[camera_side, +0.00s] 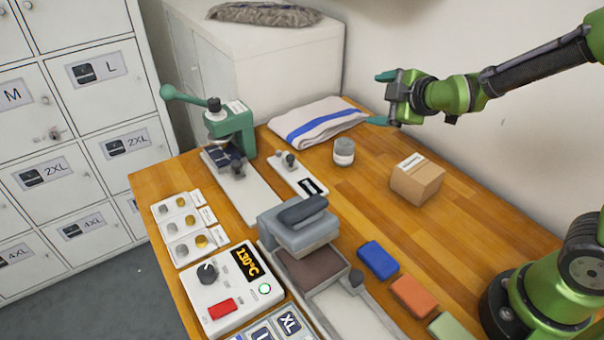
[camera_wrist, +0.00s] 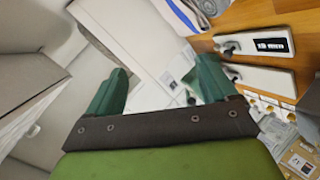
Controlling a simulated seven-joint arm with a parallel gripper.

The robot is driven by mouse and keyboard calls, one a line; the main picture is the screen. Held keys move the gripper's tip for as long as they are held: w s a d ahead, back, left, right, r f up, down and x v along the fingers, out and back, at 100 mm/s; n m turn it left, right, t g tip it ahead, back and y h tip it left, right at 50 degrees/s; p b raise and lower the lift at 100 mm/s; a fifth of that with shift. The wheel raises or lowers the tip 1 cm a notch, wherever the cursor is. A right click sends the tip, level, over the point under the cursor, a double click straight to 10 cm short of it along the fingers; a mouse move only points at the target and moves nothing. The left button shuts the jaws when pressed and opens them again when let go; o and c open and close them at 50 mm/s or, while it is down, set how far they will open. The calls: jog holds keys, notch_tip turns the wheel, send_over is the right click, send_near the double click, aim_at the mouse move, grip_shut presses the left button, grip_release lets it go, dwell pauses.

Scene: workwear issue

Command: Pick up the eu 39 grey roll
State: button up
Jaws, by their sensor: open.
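A small grey roll (camera_side: 344,146) with a white band stands upright on the wooden table in the side view, just in front of the folded towel. The writing on its band is too small to read. My gripper (camera_side: 381,98) is in the air above and to the right of the roll, its fingers pointing left. It is open and empty, with both green fingers spread apart in the wrist view (camera_wrist: 163,75). A grey round thing (camera_wrist: 209,7) is cut off at the top of the wrist view; I cannot tell whether it is the roll.
A folded towel (camera_side: 316,120) with a blue stripe lies behind the roll. A cardboard box (camera_side: 417,181) stands to its right, a small white device (camera_side: 298,175) to its left. A green lever press (camera_side: 232,128) and a heat press (camera_side: 299,228) stand nearby.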

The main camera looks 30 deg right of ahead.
aim_at(342, 138)
jog(key=w+f+n+t, duration=0.1)
jog(key=w+f+n, duration=0.1)
jog(key=n, duration=0.5)
jog(key=w+f+n+t, duration=0.2)
jog(key=w+f+n, duration=0.1)
jog(key=n, duration=0.3)
jog(key=w+f+n+t+h, duration=0.1)
jog(key=w+f+n+t, duration=0.1)
jog(key=f+n, duration=0.2)
jog(key=shift+w+f+n, duration=0.1)
jog(key=shift+w+n, duration=0.1)
jog(key=shift+n, duration=0.7)
jog(key=shift+w+f+n, duration=0.1)
jog(key=shift+w+n, duration=0.05)
jog(key=shift+n, duration=0.75)
jog(key=n, duration=0.1)
jog(key=f+n, duration=0.1)
jog(key=shift+a+n+t+y, duration=0.3)
jog(key=shift+t, duration=0.1)
notch_tip(342, 138, down, 7)
jog(key=shift+r, duration=0.2)
jog(key=shift+w+d, duration=0.1)
jog(key=shift+w, duration=1.45)
